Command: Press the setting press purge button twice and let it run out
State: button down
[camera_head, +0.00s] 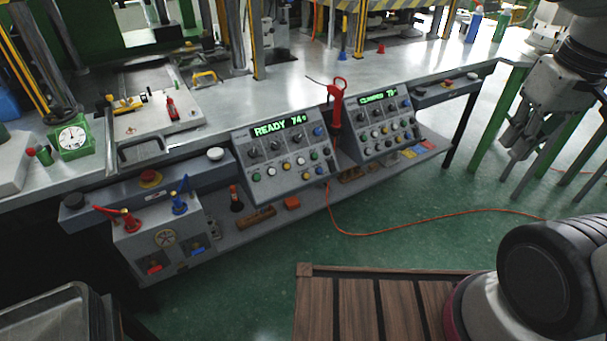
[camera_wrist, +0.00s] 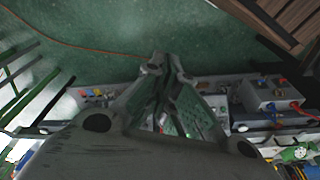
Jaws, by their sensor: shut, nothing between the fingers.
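Two sloped grey control panels stand along the bench's front. The left panel (camera_head: 283,155) has a green display reading "READY 74". The right panel (camera_head: 378,122) has a display that seems to read "CLAMPED 7" and a blurred digit. Both carry black knobs and several coloured buttons; button labels are too small to read, so I cannot tell which one is the purge button. My gripper (camera_head: 517,145) hangs at the right, off the bench's right end and apart from both panels. In the wrist view its fingers (camera_wrist: 165,62) are together and empty, partly hiding a panel behind them.
A grey box (camera_head: 165,240) with red and blue valve handles stands at the lower left. A red handle tool (camera_head: 335,105) stands between the panels. An orange cable (camera_head: 400,228) crosses the green floor. A slatted wooden platform (camera_head: 375,300) lies in front. Green posts stand at the right.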

jog(key=w+a+f+g, duration=0.2)
jog(key=w+a+f, duration=0.2)
jog(key=a+f, duration=0.7)
jog(key=w+a+f+g, duration=0.1)
jog(key=w+a+f, duration=0.3)
jog(key=a+f, duration=0.75)
jog(key=w+a+f+m+t, duration=0.2)
jog(key=a+f+m, duration=0.15)
jog(key=f, duration=0.65)
jog(key=w+a+f+m+t, duration=0.25)
jog(key=a+f, duration=0.25)
jog(key=f, duration=0.6)
jog(key=w+m+t, duration=0.6)
jog(key=w+t, duration=0.1)
jog(key=w+r+m+t, duration=0.2)
jog(key=r+m+t, duration=0.1)
jog(key=r, duration=0.3)
jog(key=w+d+r+m+t+h, duration=0.1)
jog(key=w+r+m+t, duration=0.2)
jog(key=r+m, duration=0.1)
jog(key=shift+w+r, duration=0.15)
jog(key=shift+r, duration=0.75)
jog(key=shift+w+f, duration=0.1)
